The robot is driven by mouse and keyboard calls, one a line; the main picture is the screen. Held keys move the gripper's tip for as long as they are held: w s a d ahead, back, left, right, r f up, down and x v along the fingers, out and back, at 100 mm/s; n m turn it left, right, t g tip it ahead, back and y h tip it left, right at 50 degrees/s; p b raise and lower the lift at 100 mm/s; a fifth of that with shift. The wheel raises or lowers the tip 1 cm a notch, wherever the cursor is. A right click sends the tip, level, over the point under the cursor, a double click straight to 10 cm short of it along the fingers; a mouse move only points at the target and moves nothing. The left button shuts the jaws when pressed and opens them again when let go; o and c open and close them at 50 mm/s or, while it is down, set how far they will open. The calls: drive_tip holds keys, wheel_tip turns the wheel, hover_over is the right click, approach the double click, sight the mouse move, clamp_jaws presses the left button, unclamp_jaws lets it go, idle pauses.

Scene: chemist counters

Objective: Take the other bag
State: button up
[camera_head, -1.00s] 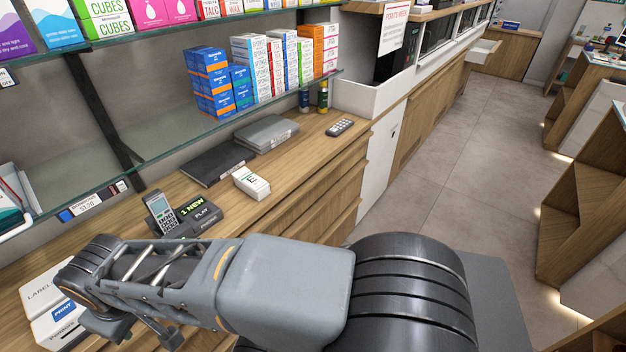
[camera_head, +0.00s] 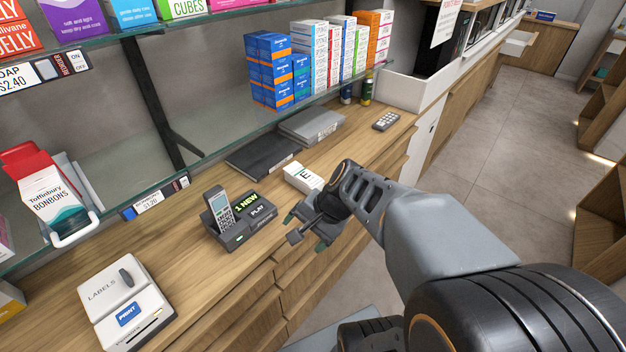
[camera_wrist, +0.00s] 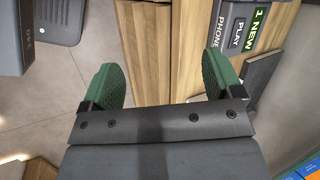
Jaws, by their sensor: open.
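I see nothing that is clearly a bag. The nearest match is a red and white "Toffinbury Bonbons" package (camera_head: 48,190) on the shelf at the left of the head view; I cannot tell whether it is a bag or a carton. My gripper (camera_head: 312,226) is over the front edge of the wooden counter (camera_head: 195,275), just right of the phone station. In the wrist view my gripper (camera_wrist: 163,78) has its two green fingers wide apart, with nothing between them.
A phone station (camera_head: 240,222), a white label printer (camera_head: 125,305), a small white box (camera_head: 303,177) and dark and grey folders (camera_head: 312,126) lie on the counter. A glass shelf with medicine boxes (camera_head: 268,70) overhangs it. Floor (camera_head: 500,130) is clear to the right.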

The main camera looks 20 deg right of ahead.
drive_tip(key=shift+o, duration=0.3)
drive_tip(key=w+d+m+t+y, duration=0.2)
drive_tip(key=w+d+m+t, duration=0.2)
drive_tip(key=m, duration=0.8)
drive_tip(key=w+d, duration=0.1)
drive_tip(key=d, duration=0.1)
drive_tip(key=shift+w+d+f+t, duration=0.3)
drive_tip(key=shift+w+f+t, duration=0.05)
drive_tip(key=shift+w+t, duration=0.05)
drive_tip(key=m+t+h, duration=0.2)
drive_tip(key=m+t, duration=0.2)
drive_tip(key=m, duration=0.4)
approach(314, 182)
drive_tip(key=shift+m, duration=0.5)
drive_tip(key=shift+x, duration=5.3)
drive_tip(key=shift+t, duration=0.3)
drive_tip(key=c, duration=1.1)
